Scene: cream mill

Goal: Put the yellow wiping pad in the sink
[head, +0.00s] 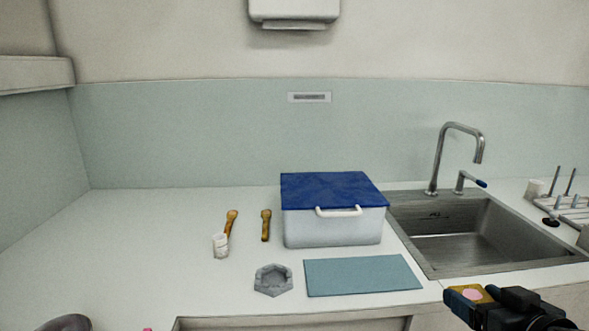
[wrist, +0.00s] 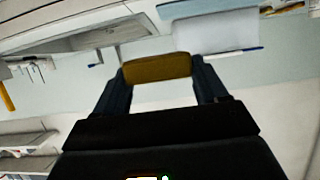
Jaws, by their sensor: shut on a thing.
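The yellow wiping pad (wrist: 157,68) is held between the two dark fingers of my gripper (wrist: 160,75) in the wrist view. In the head view my gripper (head: 474,296) is at the lower right, shut on the pad (head: 488,291), of which only a small part shows. The steel sink (head: 470,249) is set into the counter at the right, and its basin looks empty. In the picture, my gripper is just below the sink's front edge; its exact height above the counter cannot be told.
A tall faucet (head: 438,160) rises behind the sink. A white box with a blue lid (head: 333,190) stands left of the sink, with a teal mat (head: 362,275) before it. A rack (head: 573,212) stands at the right. The left counter is mostly clear.

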